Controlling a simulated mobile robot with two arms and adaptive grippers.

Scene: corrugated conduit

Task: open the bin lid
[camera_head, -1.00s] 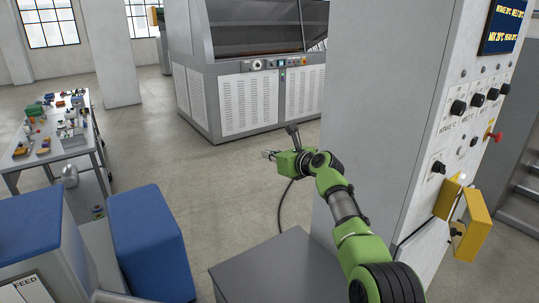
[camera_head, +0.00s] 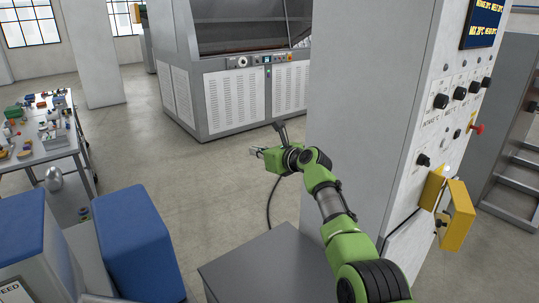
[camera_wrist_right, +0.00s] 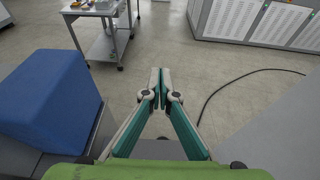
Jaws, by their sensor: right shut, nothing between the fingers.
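No bin is clearly marked as such, and I cannot tell which lid is meant. A blue-topped unit (camera_head: 20,225) with a "FEED" label stands at the lower left. A tall blue box-shaped piece (camera_head: 138,240) stands beside it; it also shows at the left of the right wrist view (camera_wrist_right: 55,95). A flat-topped grey box (camera_head: 255,262) lies below my right arm. My right gripper (camera_head: 255,151) points left above the floor, shut and empty, apart from all of these. Its closed fingertips show in the right wrist view (camera_wrist_right: 160,73). My left gripper is not in view.
A grey control column (camera_head: 360,120) with knobs and a yellow open flap (camera_head: 457,215) stands close on the right. A table with small parts (camera_head: 55,150) is at the left. A large machine (camera_head: 235,95) stands behind. A dark cable (camera_wrist_right: 225,85) crosses otherwise clear floor.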

